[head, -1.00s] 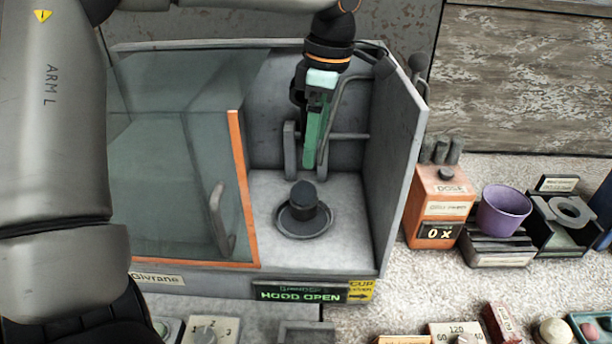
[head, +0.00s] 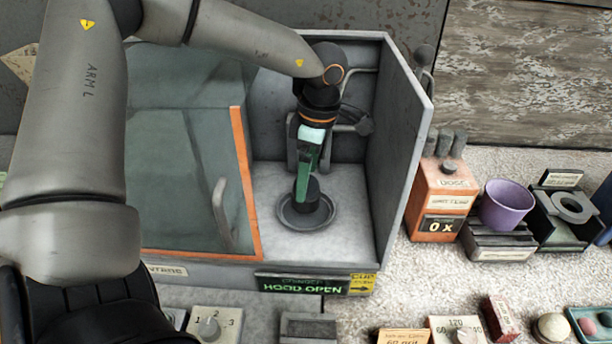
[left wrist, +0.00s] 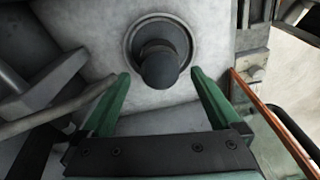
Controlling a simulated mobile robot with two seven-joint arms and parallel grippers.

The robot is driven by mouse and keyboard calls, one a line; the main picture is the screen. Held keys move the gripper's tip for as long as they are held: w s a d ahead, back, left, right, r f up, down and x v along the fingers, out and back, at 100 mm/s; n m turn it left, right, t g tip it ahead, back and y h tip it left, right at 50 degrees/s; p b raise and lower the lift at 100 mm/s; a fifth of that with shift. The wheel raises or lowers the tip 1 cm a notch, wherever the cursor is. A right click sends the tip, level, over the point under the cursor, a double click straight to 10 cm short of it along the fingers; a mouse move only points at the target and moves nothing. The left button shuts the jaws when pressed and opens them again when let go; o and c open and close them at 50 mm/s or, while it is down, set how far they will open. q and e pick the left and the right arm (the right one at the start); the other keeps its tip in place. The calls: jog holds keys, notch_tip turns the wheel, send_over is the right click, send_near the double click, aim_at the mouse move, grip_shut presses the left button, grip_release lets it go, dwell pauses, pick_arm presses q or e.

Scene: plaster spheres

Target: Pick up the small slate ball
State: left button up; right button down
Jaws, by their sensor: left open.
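A small greyish ball (head: 606,318), perhaps the slate one, lies in a teal tray (head: 574,312) at the lower right edge of the head view, partly cut off. My left gripper (head: 304,195) is far from it, inside the open hood, pointing down with green fingers. It is open and empty. In the left wrist view its fingertips (left wrist: 160,74) are on either side of a dark round-topped post (left wrist: 160,66) that stands on a round dish. My right gripper is not in view.
The hood (head: 405,150) has a right side wall and an orange-edged glass door (head: 245,190) at left, close around my arm. Outside stand an orange dose box (head: 440,190), a purple cup (head: 505,205) and a cream ball (head: 552,327) beside the teal tray.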

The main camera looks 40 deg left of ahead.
pick_arm(q)
jog(key=shift+f, duration=0.7)
grip_shut()
dwell(0.3)
